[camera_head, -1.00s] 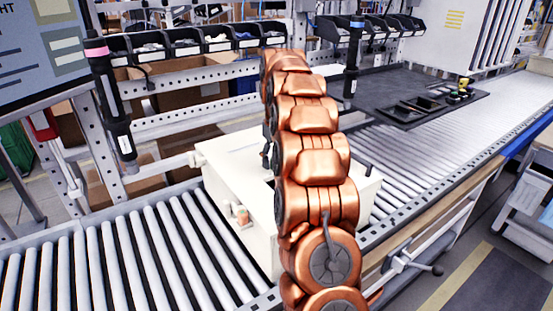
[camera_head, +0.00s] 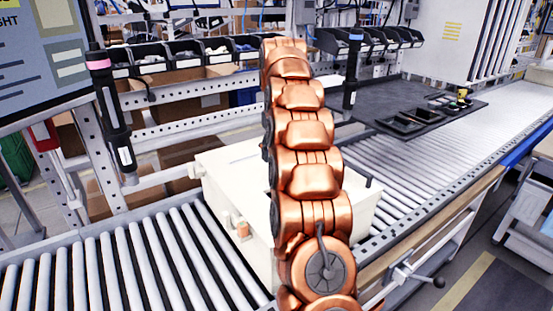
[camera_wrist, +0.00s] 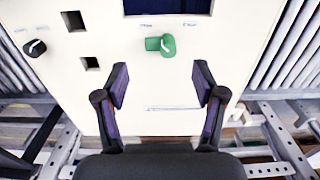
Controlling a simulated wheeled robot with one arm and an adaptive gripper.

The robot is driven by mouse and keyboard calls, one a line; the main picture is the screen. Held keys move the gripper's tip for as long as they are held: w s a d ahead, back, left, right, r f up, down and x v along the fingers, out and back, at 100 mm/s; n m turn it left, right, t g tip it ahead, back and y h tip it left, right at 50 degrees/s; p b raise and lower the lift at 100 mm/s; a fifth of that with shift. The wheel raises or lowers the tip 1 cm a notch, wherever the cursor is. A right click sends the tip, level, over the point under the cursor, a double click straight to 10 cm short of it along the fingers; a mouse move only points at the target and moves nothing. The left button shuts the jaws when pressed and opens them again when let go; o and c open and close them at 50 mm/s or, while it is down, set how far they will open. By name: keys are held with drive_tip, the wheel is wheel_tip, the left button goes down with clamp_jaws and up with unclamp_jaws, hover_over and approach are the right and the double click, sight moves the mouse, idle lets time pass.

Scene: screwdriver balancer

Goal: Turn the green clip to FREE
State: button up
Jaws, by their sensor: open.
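The green clip (camera_wrist: 162,45) sits on the cream panel (camera_wrist: 150,90) in the wrist view, just below a dark rectangular opening. Its bar points left from a round part on the right. Small labels near it are too blurred to read. My gripper (camera_wrist: 160,78) is open and empty, its two fingers spread below the clip and apart from it. In the head view the cream box (camera_head: 230,165) stands on the roller conveyor, and my arm hides part of it, the clip and the gripper.
A black clip (camera_wrist: 35,48) sits at the panel's left, near two square holes. A dark opening (camera_wrist: 165,5) lies above the green clip. Two black hanging screwdrivers (camera_head: 112,110) (camera_head: 353,70) flank the box. A black tray (camera_head: 410,122) lies at the right.

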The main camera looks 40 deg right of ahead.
drive_tip(key=shift+r, duration=0.55)
drive_tip(key=shift+a, duration=0.15)
drive_tip(key=s+a+r+g+p, duration=0.1)
drive_tip(key=s+a, duration=0.7)
drive_tip(key=a, duration=0.2)
drive_tip(key=s+a+p, duration=0.1)
drive_tip(key=s+a, duration=0.6)
drive_tip(key=a, duration=0.4)
drive_tip(key=s+a+f, duration=0.2)
drive_tip(key=s+f, duration=0.1)
drive_tip(key=s, duration=0.5)
drive_tip(key=s+a+f, duration=0.3)
drive_tip(key=s, duration=0.5)
drive_tip(key=s+a+f, duration=0.2)
drive_tip(key=s, duration=0.6)
drive_tip(key=shift+a+f+g+p, duration=0.35)
drive_tip(key=shift+f+g+p, duration=0.05)
drive_tip(key=shift+p, duration=0.05)
